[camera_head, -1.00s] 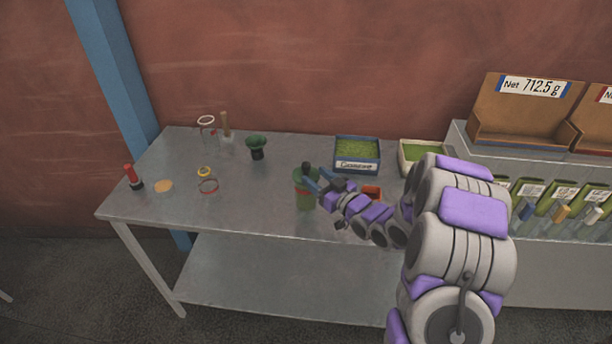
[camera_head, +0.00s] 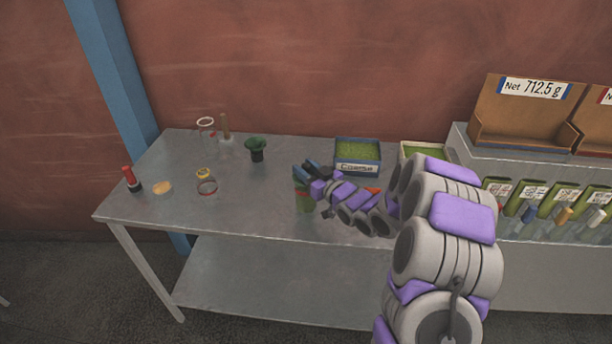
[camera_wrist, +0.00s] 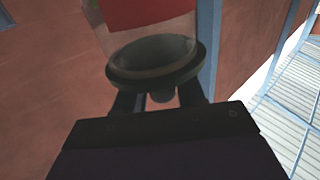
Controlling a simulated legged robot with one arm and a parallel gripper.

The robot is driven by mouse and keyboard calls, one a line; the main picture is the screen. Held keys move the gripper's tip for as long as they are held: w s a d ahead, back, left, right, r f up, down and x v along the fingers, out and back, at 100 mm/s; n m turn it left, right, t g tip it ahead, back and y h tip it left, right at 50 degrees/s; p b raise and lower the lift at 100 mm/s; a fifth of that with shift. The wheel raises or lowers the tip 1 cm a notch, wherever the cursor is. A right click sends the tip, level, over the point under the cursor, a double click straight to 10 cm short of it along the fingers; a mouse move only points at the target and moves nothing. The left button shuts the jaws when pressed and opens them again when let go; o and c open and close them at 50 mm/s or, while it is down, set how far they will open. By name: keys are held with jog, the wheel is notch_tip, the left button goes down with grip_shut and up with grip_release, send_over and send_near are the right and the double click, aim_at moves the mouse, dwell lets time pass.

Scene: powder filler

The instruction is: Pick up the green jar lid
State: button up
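Beyond the lid is a clear jar (camera_wrist: 98,20) with a red band. In the head view the green jar (camera_head: 304,198) stands at the table's front middle.
The metal table (camera_head: 245,215) holds a dark green funnel-like item (camera_head: 256,148), a red-topped item (camera_head: 131,178), a yellowish disc (camera_head: 163,188) and rings (camera_head: 207,188). A "Coarse" bin (camera_head: 357,157) stands behind my arm. A shelf unit (camera_head: 480,158) is at right.

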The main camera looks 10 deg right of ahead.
jog(key=c, duration=0.6)
